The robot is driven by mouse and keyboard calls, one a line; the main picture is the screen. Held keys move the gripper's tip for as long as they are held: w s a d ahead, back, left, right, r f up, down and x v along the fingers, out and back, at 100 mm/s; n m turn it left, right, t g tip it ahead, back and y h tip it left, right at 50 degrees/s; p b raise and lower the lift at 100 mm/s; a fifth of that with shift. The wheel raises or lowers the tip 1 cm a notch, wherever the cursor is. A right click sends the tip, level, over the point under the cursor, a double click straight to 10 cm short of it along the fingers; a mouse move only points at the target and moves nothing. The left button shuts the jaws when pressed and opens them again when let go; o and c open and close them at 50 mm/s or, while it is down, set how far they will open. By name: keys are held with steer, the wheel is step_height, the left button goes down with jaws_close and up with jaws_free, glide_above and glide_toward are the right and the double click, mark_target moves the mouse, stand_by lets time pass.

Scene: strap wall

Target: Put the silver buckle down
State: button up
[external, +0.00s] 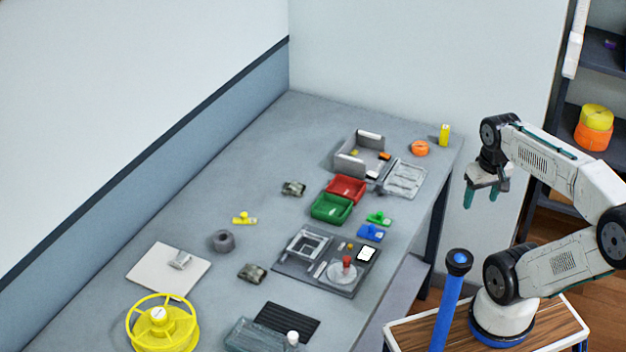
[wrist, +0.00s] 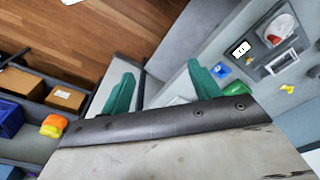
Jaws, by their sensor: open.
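A small silver piece that looks like the silver buckle (external: 180,260) rests on a white square board (external: 150,270) at the near left of the grey table. My gripper (external: 481,197) hangs in the air past the table's right edge, far from that piece. Its two green fingers are apart with nothing between them, as the wrist view also shows (wrist: 160,85). I cannot make out the silver piece in the wrist view.
A dark fixture tray (external: 290,277) lies mid-table. Red (external: 346,188) and green (external: 331,207) bins, a grey open box (external: 350,160) and blue (external: 370,232) and green (external: 379,218) clips stand nearby. A yellow spool (external: 185,335) is at the front. Shelves (wrist: 30,150) show at wrist-view left.

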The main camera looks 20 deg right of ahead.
steer(key=shift+o, duration=0.5)
steer(key=shift+s+d+f, duration=0.3)
steer(key=shift+s+f, duration=0.1)
steer(key=shift+s, duration=0.25)
steer(key=shift+a, duration=0.1)
